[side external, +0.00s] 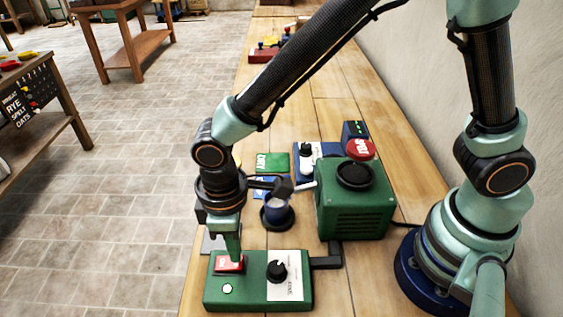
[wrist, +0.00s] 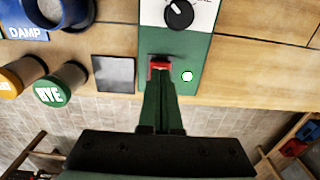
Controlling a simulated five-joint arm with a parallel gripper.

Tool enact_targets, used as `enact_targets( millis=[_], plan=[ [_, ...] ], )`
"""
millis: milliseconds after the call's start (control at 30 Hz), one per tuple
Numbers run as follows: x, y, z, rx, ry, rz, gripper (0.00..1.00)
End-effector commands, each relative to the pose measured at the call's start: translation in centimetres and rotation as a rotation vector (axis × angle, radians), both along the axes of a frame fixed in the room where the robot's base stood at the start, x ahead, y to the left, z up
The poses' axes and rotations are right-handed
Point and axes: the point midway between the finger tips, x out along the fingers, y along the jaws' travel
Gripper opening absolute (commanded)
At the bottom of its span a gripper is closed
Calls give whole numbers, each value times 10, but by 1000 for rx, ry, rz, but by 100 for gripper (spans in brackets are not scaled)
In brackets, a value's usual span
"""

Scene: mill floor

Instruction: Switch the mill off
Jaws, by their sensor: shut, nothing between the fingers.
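The green control box (side external: 258,289) stands at the front of the bench. It carries a red switch (side external: 229,263), a black knob (side external: 277,270) on a white plate and a small pale light (side external: 227,288) that looks lit. The wrist view shows the red switch (wrist: 160,67) and the light (wrist: 187,76). My gripper (side external: 236,258) points down, shut and empty, with its tips at the red switch. The fingers partly cover the switch, and I cannot tell whether they press it. The green mill (side external: 353,213) with a black hopper stands behind, joined to the box by a dark bracket.
In the wrist view, a dark square plate (wrist: 114,74) and a RYE container (wrist: 53,93) stand left of the box.

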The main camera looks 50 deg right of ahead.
Motion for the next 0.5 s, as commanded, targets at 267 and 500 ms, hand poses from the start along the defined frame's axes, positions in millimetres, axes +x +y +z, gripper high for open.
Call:
enact_targets(
  millis=[267,500],
  plan=[
    [0,0,-1,-1,1,0,0],
    [0,0,-5,0,0,0,0]
  ],
)
